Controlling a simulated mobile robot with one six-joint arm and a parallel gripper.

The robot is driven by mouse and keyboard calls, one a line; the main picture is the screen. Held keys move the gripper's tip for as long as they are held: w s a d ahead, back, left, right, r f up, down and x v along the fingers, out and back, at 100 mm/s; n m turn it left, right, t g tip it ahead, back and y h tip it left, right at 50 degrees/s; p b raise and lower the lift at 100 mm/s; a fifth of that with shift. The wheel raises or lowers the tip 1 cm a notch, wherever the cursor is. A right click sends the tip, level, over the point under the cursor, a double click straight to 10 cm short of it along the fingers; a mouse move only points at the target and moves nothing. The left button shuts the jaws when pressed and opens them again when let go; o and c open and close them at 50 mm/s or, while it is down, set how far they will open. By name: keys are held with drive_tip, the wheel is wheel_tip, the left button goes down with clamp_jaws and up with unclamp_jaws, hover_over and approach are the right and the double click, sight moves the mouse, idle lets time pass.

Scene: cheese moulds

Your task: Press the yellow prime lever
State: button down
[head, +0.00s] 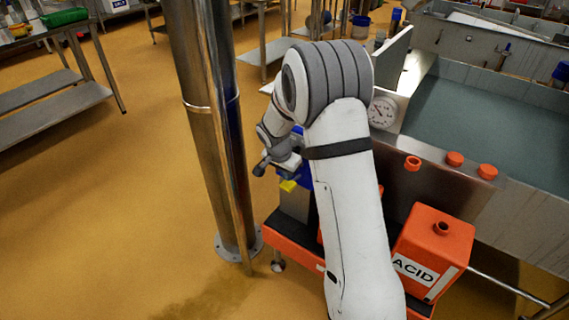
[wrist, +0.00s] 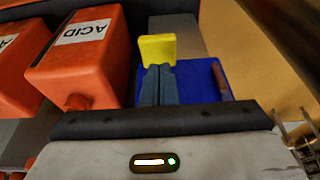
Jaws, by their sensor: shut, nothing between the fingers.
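The yellow prime lever (wrist: 157,47) shows at the top middle of the wrist view, on or beside a blue unit (wrist: 198,82). My gripper (wrist: 157,68) is shut and empty, its two fingers side by side. The fingertips overlap the lever's lower edge in the wrist view; I cannot tell whether they touch it. In the head view, my gripper (head: 263,168) is just above and left of the yellow lever (head: 288,185). The blue unit (head: 296,200) is partly hidden there by my arm.
An orange ACID container (wrist: 85,55) stands left of the fingers in the wrist view, and another stands beyond it. In the head view, an ACID container (head: 433,250) is right of my arm. A steel column (head: 210,120) stands close left of my gripper.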

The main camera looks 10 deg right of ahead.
drive_tip(key=shift+f, duration=0.95)
